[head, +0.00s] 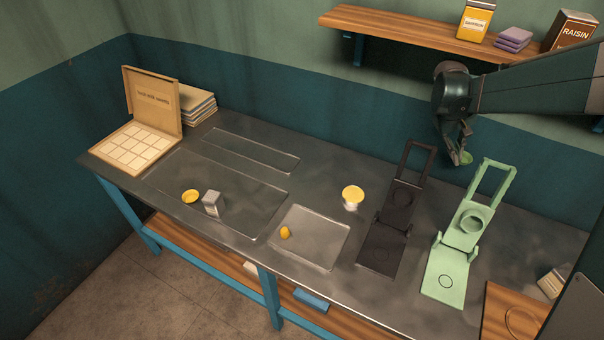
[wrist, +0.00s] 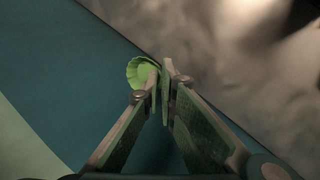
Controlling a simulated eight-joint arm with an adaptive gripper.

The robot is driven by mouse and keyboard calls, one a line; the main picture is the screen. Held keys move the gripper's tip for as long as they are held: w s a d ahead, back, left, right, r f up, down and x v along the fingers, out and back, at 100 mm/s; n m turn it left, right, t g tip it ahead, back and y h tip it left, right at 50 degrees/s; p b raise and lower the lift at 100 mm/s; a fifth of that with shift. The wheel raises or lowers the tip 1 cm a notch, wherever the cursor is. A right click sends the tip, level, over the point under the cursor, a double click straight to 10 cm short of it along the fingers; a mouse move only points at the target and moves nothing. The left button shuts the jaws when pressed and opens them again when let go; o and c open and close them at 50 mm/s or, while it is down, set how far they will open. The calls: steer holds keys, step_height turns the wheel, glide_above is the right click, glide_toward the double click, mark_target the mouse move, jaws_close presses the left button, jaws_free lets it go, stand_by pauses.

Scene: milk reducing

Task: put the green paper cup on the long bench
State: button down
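The green paper cup (wrist: 138,70) shows at the fingertips in the wrist view, mostly left of them. My gripper (wrist: 160,72) has its fingers close together and looks shut on the cup's side. In the head view the small green cup (head: 467,158) hangs at the tip of my gripper (head: 459,161), in the air near the back wall, seemingly above the back right of the bench. The long bench (head: 325,182) has a grey metal top and blue legs. Part of the cup is hidden by the fingers.
A black hinged press (head: 384,255) and a green one (head: 444,275) stand on the bench's right half. A wooden shelf (head: 410,33) is behind.

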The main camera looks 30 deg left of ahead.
steer(key=s+a+f+n+t+y, duration=0.1)
steer(key=s+a+n, duration=0.2)
steer(key=a, duration=1.1)
steer(key=s+a+f+n+y, duration=0.1)
steer(key=s+a+n, duration=0.15)
steer(key=a, duration=1.15)
steer(key=s+a+f+n+t, duration=0.1)
steer(key=s+a+n, duration=0.25)
steer(key=a, duration=0.95)
steer(key=s+a+f+n+y, duration=0.1)
steer(key=s+a+n, duration=0.2)
steer(key=s+a, duration=1.1)
steer(key=s+a+f+n+y, duration=0.2)
steer(key=s+a+n, duration=0.1)
steer(key=s+a, duration=1.1)
steer(key=a, duration=0.5)
steer(key=shift+a+n, duration=0.35)
steer(key=shift+n, duration=0.05)
steer(key=shift+s+f, duration=0.1)
steer(key=shift+f, duration=3)
steer(key=shift+f+b, duration=0.35)
steer(key=shift+f, duration=1.55)
